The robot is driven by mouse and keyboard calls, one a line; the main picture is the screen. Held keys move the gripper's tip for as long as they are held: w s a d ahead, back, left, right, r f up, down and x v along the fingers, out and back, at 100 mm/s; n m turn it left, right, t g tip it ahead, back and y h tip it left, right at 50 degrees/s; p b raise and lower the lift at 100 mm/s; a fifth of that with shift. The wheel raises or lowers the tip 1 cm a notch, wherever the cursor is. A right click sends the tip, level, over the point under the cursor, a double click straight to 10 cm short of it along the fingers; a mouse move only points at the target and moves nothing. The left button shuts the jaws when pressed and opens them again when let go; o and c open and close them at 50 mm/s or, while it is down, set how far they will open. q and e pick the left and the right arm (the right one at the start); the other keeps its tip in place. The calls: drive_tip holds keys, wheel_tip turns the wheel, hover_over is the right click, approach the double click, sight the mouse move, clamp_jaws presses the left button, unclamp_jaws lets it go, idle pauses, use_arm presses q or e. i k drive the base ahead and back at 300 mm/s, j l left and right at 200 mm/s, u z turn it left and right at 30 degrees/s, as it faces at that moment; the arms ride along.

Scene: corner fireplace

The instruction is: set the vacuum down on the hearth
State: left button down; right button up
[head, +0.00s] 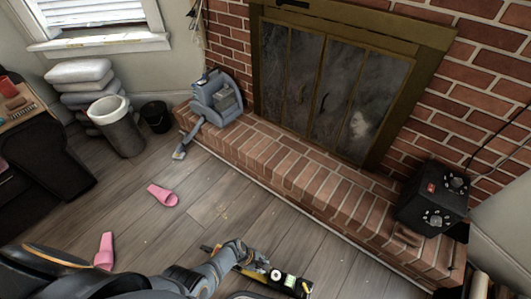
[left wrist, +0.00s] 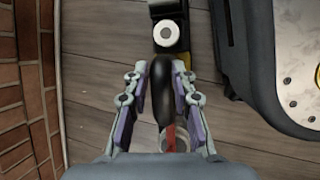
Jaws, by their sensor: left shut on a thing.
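The brick hearth (head: 270,152) runs as a low raised ledge along the fireplace. My left gripper (head: 250,262) is low in the middle of the head view, in front of the hearth and apart from it. It is shut on the vacuum (head: 291,282), a slim yellow and black handheld body with white and green round parts. In the left wrist view the fingers (left wrist: 161,75) close around its black handle (left wrist: 162,95), and a white round cap (left wrist: 167,33) shows beyond. Part of the vacuum is hidden by the gripper. My right gripper is not in view.
A blue-grey machine (head: 217,99) stands on the hearth's left end and a black box with dials (head: 434,197) on its right end. The hearth between them is clear. Pink slippers (head: 163,195) lie on the wood floor. A bin (head: 119,130) and black bucket (head: 156,117) stand left.

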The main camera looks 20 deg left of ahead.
sight(313, 170)
drive_tip(key=i+j, duration=0.35)
drive_tip(key=j, duration=0.15)
drive_tip(key=i+j+z, duration=0.1)
drive_tip(key=i+j, duration=0.3)
drive_tip(key=j+z, duration=0.1)
drive_tip(key=z, duration=1)
